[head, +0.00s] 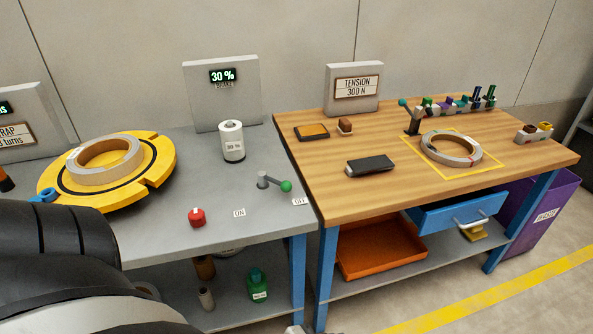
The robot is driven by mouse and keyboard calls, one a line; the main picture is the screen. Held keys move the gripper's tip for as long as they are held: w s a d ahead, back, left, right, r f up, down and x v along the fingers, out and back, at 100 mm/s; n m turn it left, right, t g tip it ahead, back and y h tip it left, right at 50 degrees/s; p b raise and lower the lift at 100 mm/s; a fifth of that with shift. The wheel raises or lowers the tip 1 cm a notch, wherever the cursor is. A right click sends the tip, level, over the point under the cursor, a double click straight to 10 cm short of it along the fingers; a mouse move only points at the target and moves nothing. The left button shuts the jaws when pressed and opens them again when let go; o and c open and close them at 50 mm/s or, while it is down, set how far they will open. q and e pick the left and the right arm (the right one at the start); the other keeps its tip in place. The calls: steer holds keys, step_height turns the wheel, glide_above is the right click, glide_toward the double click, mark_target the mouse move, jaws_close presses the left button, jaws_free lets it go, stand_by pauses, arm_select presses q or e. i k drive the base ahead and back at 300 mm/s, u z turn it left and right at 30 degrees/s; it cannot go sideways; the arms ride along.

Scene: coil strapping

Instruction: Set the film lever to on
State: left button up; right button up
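The film lever (275,184) stands near the front right of the grey bench. It has a grey pivot and arm with a green ball knob, and the knob points right, near the OFF label (300,201). The ON label (239,212) lies on the bench to the front left of the pivot. Neither of my grippers is in view. A large dark part, probably my own arm, fills the lower left corner.
A red button (197,217) sits left of the ON label. A white cylinder (232,141) stands behind the lever, before a panel (222,95) reading 30 %. A yellow turntable (155,165) carries a coil (104,161). The wooden table (355,205) adjoins on the right.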

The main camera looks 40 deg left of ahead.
mark_target(287, 187)
steer(key=z, duration=0.7)
steer(key=i, duration=0.85)
steer(key=u, duration=2.9)
steer(key=i, duration=0.5)
steer(key=u, duration=0.05)
steer(key=k, duration=0.5)
steer(key=u, duration=0.2)
